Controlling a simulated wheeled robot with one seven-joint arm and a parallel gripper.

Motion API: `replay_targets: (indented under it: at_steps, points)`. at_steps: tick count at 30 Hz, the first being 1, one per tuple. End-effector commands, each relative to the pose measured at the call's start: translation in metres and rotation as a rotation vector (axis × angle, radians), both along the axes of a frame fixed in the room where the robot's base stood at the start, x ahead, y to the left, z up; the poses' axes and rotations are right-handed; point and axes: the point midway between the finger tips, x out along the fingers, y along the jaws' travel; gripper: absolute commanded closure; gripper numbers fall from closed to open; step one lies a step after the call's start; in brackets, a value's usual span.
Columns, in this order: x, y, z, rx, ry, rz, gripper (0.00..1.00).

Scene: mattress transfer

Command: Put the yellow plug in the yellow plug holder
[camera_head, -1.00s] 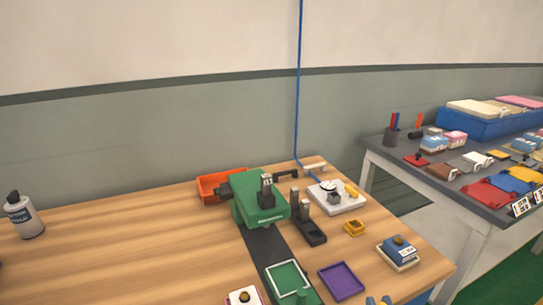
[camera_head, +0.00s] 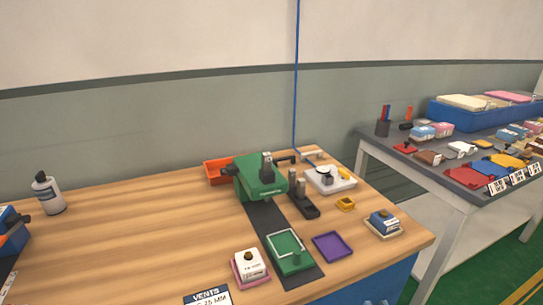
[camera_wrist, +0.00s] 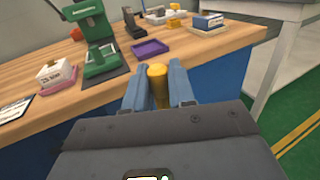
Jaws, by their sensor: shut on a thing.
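The yellow plug (camera_wrist: 158,88) is a rounded yellow cylinder held upright between the two blue fingers of my gripper (camera_wrist: 159,76) in the wrist view. The gripper is shut on it, in front of the table's near edge.
The wooden table (camera_head: 130,245) carries a green press (camera_head: 262,182), a purple tray (camera_head: 332,246), a white scale (camera_head: 331,180), and blue-and-white (camera_head: 383,223) and pink-and-white (camera_head: 250,265) blocks. A grey table (camera_head: 440,160) with many items stands to the right.

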Motion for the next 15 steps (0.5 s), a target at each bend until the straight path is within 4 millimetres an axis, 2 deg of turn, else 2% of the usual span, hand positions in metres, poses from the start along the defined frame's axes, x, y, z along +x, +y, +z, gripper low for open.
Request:
replay_targets:
  at_steps: [10,15]
  points:
    - [-0.007,0.003,-0.034,0.0,0.018,-0.004,1.0]
    - [-0.013,0.003,-0.059,-0.001,0.019,-0.002,1.0]
